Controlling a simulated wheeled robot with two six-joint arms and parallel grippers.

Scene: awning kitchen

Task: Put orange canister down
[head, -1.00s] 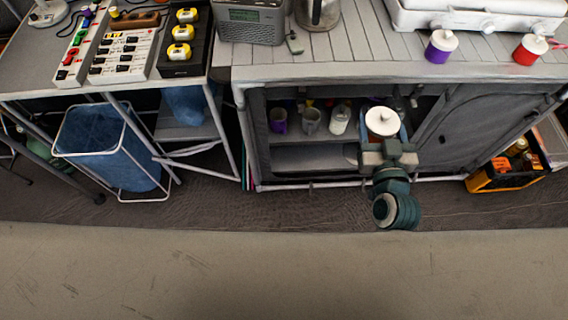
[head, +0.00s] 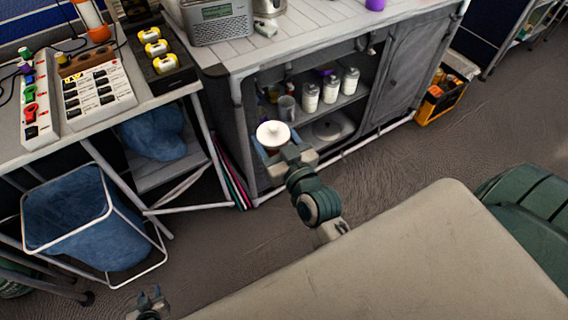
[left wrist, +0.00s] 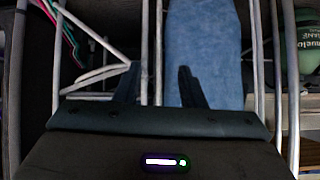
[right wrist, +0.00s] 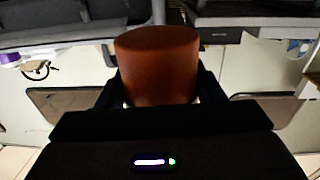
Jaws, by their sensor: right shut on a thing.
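My right gripper (right wrist: 160,88) is shut on the orange canister (right wrist: 157,65), which fills the middle of the right wrist view. In the head view the canister shows mainly as its round white lid (head: 273,134), seen from above. My right gripper (head: 288,153) hides most of its body there. It is held in the air in front of the open shelf cabinet. My left gripper (head: 148,300) is low at the bottom left of the head view. In the left wrist view its fingers (left wrist: 158,85) are apart with nothing between them.
The cabinet shelf holds white-lidded jars (head: 330,88) and a grey mug (head: 286,107). The countertop (head: 290,38) above carries a radio (head: 217,20). A left table holds power strips (head: 97,93) and a black tray (head: 160,55). A blue bin (head: 80,215) stands below.

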